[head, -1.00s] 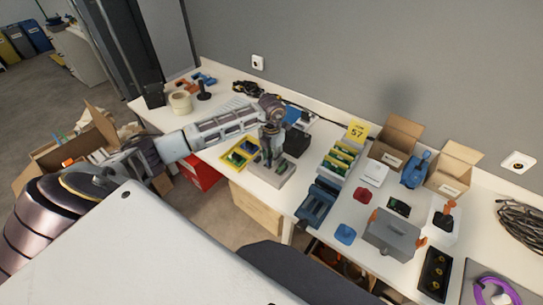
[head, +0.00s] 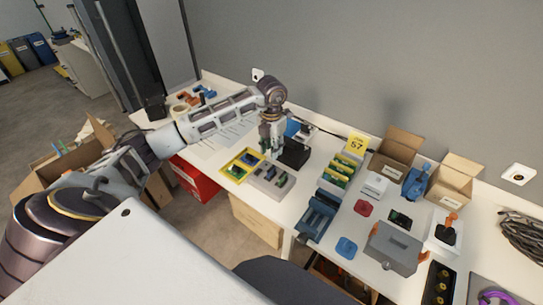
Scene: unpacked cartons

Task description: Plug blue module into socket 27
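My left gripper (head: 267,150) points down above the back of the small grey block, beside the yellow tray. Something dark green shows at its fingertips, but it is too small to tell whether the fingers hold it. The yellow tray (head: 231,173) holds small green and blue pieces. The grey block (head: 256,181) beside it carries several small green and dark parts. I cannot make out socket numbers or pick out the blue module with certainty. My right gripper is not in view.
A black box (head: 293,153) stands just right of the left gripper, with a blue panel (head: 293,128) behind it. A rack of green boards (head: 341,171), a blue holder (head: 316,218) and open cartons (head: 397,153) stand further right. Papers (head: 215,140) lie at left.

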